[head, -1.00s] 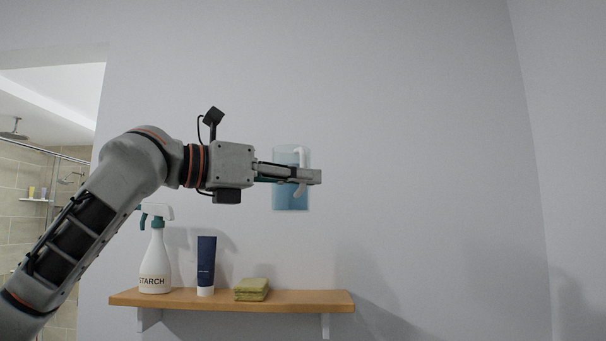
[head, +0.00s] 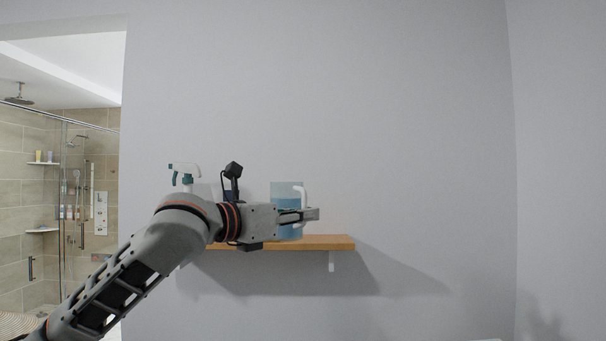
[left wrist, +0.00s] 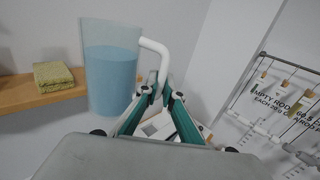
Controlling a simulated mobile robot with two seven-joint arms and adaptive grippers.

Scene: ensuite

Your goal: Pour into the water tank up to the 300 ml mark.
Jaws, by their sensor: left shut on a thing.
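A clear jug (head: 285,190) with blue water in its lower part and a white handle appears upright in the head view. My left gripper (head: 312,214) is shut on the handle. In the left wrist view the jug (left wrist: 110,80) shows close up, with the fingers (left wrist: 160,92) at its white handle (left wrist: 160,55). The water stands well up the jug. I cannot make out a water tank or a 300 ml mark. White objects low behind the fingers are partly hidden. My right gripper is not in view.
A wooden shelf (head: 325,242) on the wall lies just behind or below the jug. A white spray bottle (head: 186,176) stands partly hidden by my arm. The sponge (left wrist: 53,76) is on the shelf. A hanging rack with signs (left wrist: 275,95) is at right.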

